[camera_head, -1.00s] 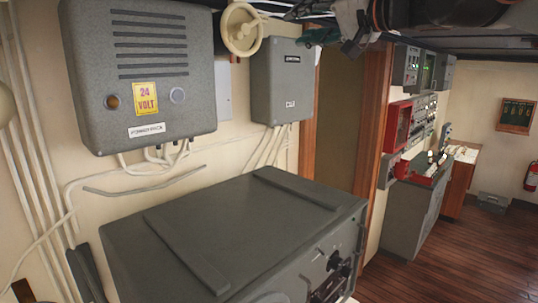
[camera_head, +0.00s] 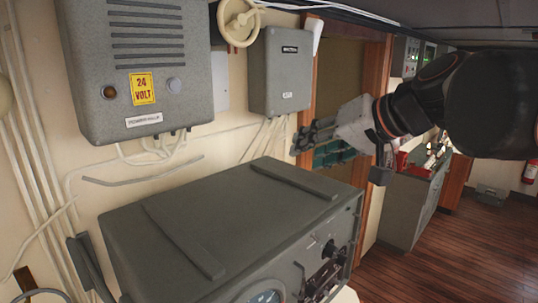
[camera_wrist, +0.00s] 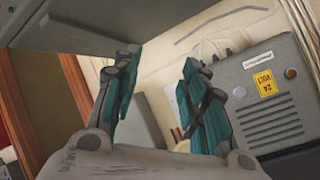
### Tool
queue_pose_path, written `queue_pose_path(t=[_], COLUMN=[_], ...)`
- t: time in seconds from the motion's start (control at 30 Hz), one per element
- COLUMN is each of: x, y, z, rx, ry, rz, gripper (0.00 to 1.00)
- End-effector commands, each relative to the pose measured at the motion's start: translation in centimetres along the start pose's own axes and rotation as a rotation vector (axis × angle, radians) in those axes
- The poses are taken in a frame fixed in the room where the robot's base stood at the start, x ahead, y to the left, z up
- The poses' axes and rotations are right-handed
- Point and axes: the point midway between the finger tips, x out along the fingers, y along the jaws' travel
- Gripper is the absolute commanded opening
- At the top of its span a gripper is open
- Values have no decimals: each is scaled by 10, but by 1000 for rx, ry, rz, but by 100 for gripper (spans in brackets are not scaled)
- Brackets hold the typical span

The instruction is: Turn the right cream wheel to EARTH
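The right cream wheel (camera_head: 238,21) is on the wall at the top of the head view, between two grey boxes, its top edge cut off. A cream patch that may be this wheel (camera_wrist: 182,142) shows low between my fingers in the wrist view. Another cream round part (camera_head: 5,104) is cut by the left edge of the head view. My gripper (camera_head: 308,140) is open and empty, below and right of the right wheel, clear of it and in front of the doorway. Its teal-padded fingers (camera_wrist: 157,68) stand apart in the wrist view. No EARTH marking is readable.
A grey 24 VOLT box (camera_head: 139,65) hangs left of the wheel and a smaller grey box (camera_head: 281,72) right of it. A large grey cabinet (camera_head: 230,225) stands below. Cables (camera_head: 145,158) run along the wall. Open floor (camera_head: 445,255) lies at right.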

Motion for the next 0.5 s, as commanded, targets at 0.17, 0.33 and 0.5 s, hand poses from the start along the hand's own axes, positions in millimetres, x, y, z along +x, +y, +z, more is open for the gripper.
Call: queue_pose_path(t=[0.17, 0.33, 0.5], x=[3, -3, -13], y=[70, 131, 179], z=[105, 180, 234], rx=[-70, -128, -175], ry=[-91, -141, -164], rz=[204, 379, 521], gripper=[40, 40, 40])
